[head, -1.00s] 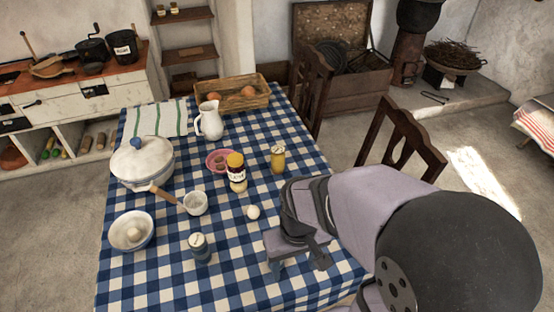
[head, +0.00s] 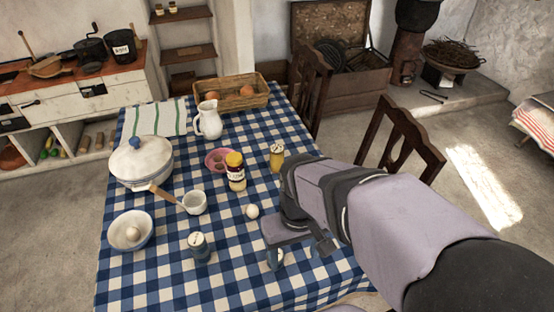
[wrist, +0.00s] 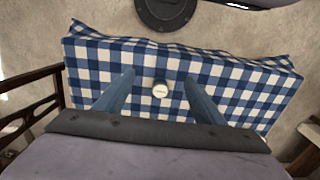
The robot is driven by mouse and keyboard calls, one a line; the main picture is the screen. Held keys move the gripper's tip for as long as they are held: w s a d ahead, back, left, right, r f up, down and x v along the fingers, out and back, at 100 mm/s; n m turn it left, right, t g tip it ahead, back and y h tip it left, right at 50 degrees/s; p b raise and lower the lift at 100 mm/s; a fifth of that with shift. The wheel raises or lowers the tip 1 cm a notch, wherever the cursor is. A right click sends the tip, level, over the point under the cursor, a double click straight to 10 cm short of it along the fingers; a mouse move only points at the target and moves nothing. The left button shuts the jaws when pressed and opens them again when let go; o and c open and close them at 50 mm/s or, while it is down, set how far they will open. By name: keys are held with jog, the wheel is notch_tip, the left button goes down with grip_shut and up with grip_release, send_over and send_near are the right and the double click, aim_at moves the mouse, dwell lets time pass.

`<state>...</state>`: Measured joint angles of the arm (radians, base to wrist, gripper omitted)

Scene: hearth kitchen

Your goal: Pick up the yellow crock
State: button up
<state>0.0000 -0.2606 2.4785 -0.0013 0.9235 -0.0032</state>
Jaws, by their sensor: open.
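A yellow crock (head: 277,157) with a pale lid stands upright on the blue checked tablecloth, right of the jar with a yellow lid. My gripper (head: 297,252) is over the table's near right part, pointing down, well in front of this crock. In the wrist view my gripper (wrist: 158,78) has its two blue fingers wide apart and empty.
A yellow-lidded jar (head: 236,175), an egg (head: 252,211), a grey-blue crock (head: 199,250) and a mug (head: 195,203) stand left of my gripper. A chair (head: 405,140) is at the right.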

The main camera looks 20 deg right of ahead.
jog(key=w+f+t+b, duration=0.4)
jog(key=w+b, duration=0.2)
jog(key=w, duration=0.7)
notch_tip(320, 180, up, 3)
jog(key=m+t+h+b, duration=0.2)
jog(key=t+h+b, duration=0.1)
jog(key=t+b, duration=1.2)
send_over(278, 153)
jog(key=g, duration=0.1)
jog(key=f, duration=1)
jog(key=shift+s+a+f, duration=0.1)
jog(key=shift+s+f, duration=0.1)
jog(key=shift+s, duration=0.05)
jog(key=shift+w+d, duration=0.25)
jog(key=shift+w, duration=0.8)
jog(key=shift+w, duration=0.1)
jog(key=w, duration=0.2)
jog(key=w+d+p, duration=0.1)
jog(key=w, duration=0.1)
jog(key=shift+w, duration=0.4)
